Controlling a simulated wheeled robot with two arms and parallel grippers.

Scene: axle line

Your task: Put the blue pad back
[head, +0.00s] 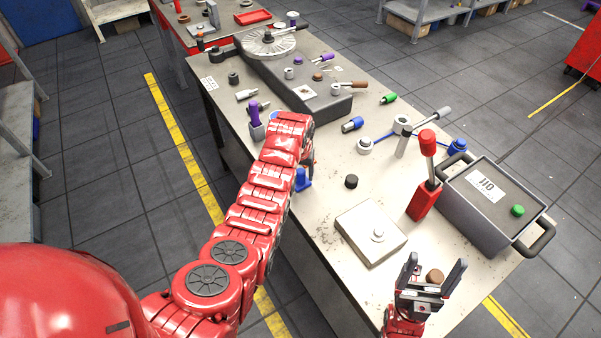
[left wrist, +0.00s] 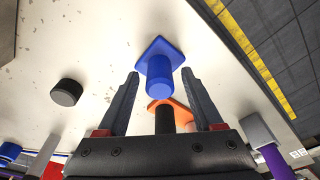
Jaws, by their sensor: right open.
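The blue pad (head: 302,180), a square base with a round upright knob, stands on the bench just right of my left forearm. It also shows in the left wrist view (left wrist: 160,72), at the top middle. My left gripper (left wrist: 161,76) is open and empty, its fingertips on either side of the knob in that view; I cannot tell how far short of it they are. In the head view my arm mostly hides this gripper. My right gripper (head: 436,266) is open at the bench's front right, with a brown knob (head: 434,276) showing between its fingers.
A black cylinder (head: 351,181) and a pale square block (head: 352,222) stand to the right of the pad. A red-handled tool (head: 424,190) and a grey bin (head: 480,210) stand further right. An orange piece (left wrist: 184,110) lies close to the pad in the wrist view.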

